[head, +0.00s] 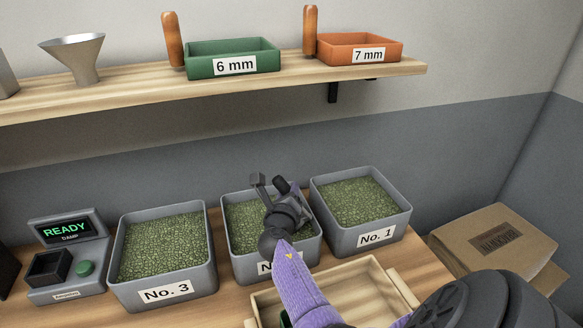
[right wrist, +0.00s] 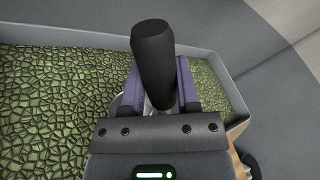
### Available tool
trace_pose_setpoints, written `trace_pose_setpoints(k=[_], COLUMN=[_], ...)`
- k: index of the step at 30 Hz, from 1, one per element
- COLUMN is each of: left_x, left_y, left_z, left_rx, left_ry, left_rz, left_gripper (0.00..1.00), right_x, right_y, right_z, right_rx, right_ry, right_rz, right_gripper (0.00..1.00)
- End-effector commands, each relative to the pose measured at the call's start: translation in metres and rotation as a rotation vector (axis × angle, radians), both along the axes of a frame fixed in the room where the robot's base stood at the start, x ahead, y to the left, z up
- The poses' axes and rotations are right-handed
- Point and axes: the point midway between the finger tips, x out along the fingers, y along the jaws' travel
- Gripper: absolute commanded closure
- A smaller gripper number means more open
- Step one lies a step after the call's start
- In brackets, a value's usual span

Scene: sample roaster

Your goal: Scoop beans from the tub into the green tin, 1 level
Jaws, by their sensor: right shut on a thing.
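My right gripper (head: 272,184) is over the middle tub (head: 241,272) of green beans. In the right wrist view its fingers (right wrist: 160,90) are shut on an upright black handle (right wrist: 153,55), apparently a scoop's. A little pale metal shows between the fingers; the scoop's bowl is hidden, so I cannot tell whether it holds beans. The middle tub's label is mostly covered by my arm. A small dark green edge (head: 285,319) shows beside my forearm in the wooden tray; it may be the green tin, mostly hidden. My left gripper is not in view.
Bean tubs No. 3 (head: 190,291) and No. 1 (head: 377,236) flank the middle tub. The wooden tray (head: 372,275) is in front. A scale-like device (head: 66,292) reads READY at left. A cardboard box (head: 490,245) is at right. A shelf (head: 200,88) holds sieves above.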

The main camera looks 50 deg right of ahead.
Motion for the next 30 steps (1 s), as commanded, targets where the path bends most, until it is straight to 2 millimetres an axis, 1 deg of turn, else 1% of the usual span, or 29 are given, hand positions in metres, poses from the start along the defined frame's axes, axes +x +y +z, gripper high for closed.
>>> trace_pose_setpoints(k=[1, 3, 15, 20, 23, 27, 30], left_x=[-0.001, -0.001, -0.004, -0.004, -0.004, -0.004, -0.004], left_y=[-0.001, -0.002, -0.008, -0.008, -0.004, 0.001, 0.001], left_z=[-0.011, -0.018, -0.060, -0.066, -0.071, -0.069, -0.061], left_rx=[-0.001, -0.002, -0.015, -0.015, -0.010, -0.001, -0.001], left_ry=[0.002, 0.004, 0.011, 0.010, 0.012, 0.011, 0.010], left_rz=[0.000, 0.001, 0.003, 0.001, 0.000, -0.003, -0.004], left_gripper=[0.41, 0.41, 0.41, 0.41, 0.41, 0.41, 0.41], right_x=[0.002, 0.004, 0.015, 0.026, 0.032, 0.024, 0.020], right_y=[0.001, 0.002, 0.008, 0.014, 0.018, 0.013, 0.011], right_z=[-0.011, -0.018, -0.048, -0.043, -0.041, -0.032, -0.023], right_rx=[-0.007, -0.016, -0.016, -0.005, 0.001, 0.105, 0.139], right_ry=[0.012, 0.029, 0.028, 0.009, -0.003, -0.199, -0.260], right_rz=[0.000, 0.000, 0.001, 0.000, 0.000, 0.001, 0.000], right_gripper=[1.00, 1.00, 1.00, 1.00, 1.00, 1.00, 1.00])
